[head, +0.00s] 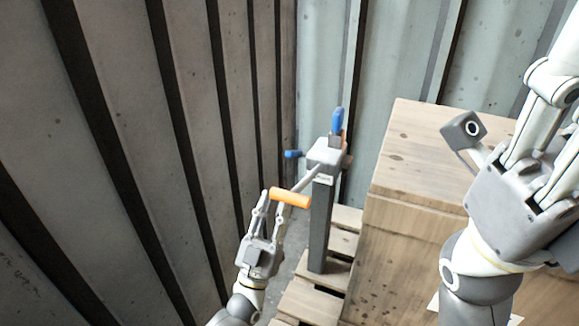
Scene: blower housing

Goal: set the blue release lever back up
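A grey post (320,225) stands upright with a grey head (325,155) on top. A lever with a blue grip (337,120) stands up from the head. A second, short blue grip (293,154) sticks out to the left of the head. A grey arm runs down left from the head to an orange handle (290,198). My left gripper (272,200) is below and left of the head, fingers apart, at the left part of the orange handle; whether it touches cannot be told. My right gripper (545,100) is close at the right, partly cut off.
A large wooden crate (425,160) stands right of the post, under my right arm. A wooden pallet (310,300) lies around the post's foot. Corrugated metal walls (130,120) close off the left and back. There is free space above the post.

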